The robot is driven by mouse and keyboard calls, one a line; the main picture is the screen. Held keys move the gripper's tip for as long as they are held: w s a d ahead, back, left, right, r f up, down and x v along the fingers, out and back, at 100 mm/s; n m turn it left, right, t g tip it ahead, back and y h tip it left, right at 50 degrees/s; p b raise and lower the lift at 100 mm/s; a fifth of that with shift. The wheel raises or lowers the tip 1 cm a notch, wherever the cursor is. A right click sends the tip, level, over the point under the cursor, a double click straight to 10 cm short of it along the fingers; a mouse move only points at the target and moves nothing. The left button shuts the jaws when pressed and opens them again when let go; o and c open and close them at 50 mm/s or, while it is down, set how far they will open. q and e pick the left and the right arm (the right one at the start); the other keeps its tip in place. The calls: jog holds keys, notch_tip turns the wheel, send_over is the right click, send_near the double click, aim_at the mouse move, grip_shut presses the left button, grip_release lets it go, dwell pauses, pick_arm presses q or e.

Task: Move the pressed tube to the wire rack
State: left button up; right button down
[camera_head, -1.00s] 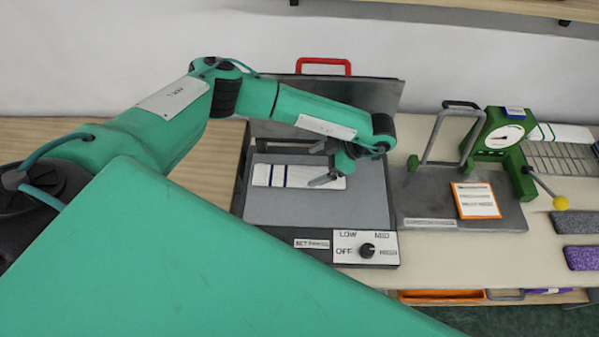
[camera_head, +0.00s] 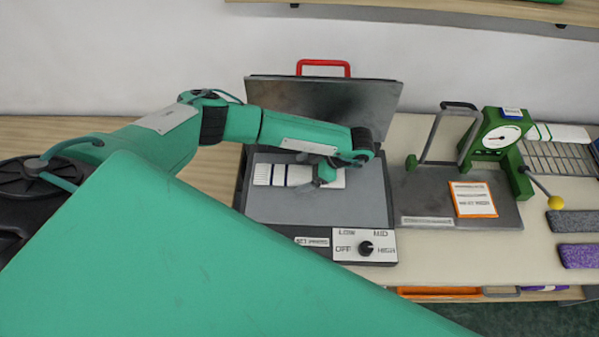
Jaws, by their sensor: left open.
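The pressed tube (camera_head: 262,175), white and flat with blue stripes, lies on the grey bed of the open press (camera_head: 285,212). My left gripper (camera_head: 312,181) is open over the tube's right part and hides some of it. I cannot tell whether the fingers touch the tube. My right gripper is not in view.
The press lid (camera_head: 275,95) stands raised behind the bed, with a red handle (camera_head: 323,63). A green dial stand (camera_head: 497,140) and an upright grey handle frame (camera_head: 437,135) stand between press and rack. A white piece with green stripes (camera_head: 555,132) lies at the rack's back.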

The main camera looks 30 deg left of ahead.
pick_arm(q)
jog(key=c, duration=0.9)
jog(key=shift+c, duration=1.1)
jog(key=shift+r, duration=0.15)
